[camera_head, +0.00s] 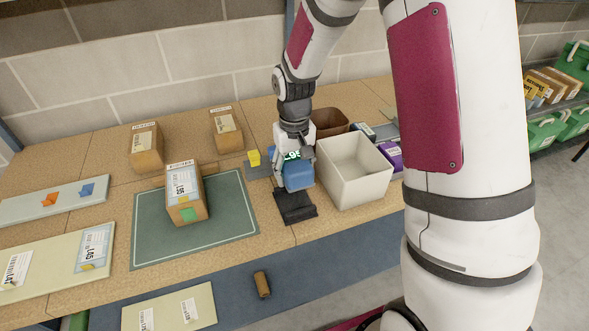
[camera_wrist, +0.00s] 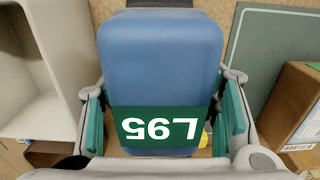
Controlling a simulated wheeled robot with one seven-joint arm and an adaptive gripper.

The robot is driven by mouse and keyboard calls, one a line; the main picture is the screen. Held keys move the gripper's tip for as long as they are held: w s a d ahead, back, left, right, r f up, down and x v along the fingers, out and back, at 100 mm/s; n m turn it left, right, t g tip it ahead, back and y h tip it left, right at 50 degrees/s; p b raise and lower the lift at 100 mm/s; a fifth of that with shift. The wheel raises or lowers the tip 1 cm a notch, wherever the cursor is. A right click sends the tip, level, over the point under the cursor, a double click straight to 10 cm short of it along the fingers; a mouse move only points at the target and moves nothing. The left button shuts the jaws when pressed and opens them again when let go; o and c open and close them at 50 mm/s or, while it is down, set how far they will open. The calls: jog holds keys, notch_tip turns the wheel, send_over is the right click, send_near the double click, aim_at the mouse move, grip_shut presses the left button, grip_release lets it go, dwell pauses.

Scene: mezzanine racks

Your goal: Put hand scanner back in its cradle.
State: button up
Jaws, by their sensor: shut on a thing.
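The hand scanner (camera_head: 299,177) is a blue rounded body with a green band reading L95. My gripper (camera_head: 294,165) points down and is shut on it. In the wrist view the scanner (camera_wrist: 160,60) fills the middle, between the green-padded fingers (camera_wrist: 163,118). The black cradle (camera_head: 296,208) sits on the bench just in front of the scanner, near the bench's front edge. A dark piece at the top of the wrist view (camera_wrist: 165,4) appears to be the cradle, mostly hidden by the scanner. I cannot tell whether scanner and cradle touch.
A white open bin (camera_head: 352,172) stands close right of the cradle, with a brown bin (camera_head: 330,122) behind it. A green mat (camera_head: 150,232) with a carton (camera_head: 186,198) lies to the left. A yellow block (camera_head: 253,158) is left of my gripper.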

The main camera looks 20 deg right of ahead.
jog(key=shift+f+b, duration=1.25)
jog(key=shift+f, duration=1.7)
jog(key=shift+f, duration=0.6)
jog(key=shift+f+b, duration=0.3)
jog(key=shift+f, duration=0.45)
jog(key=o, duration=1.5)
jog(key=shift+c, duration=0.2)
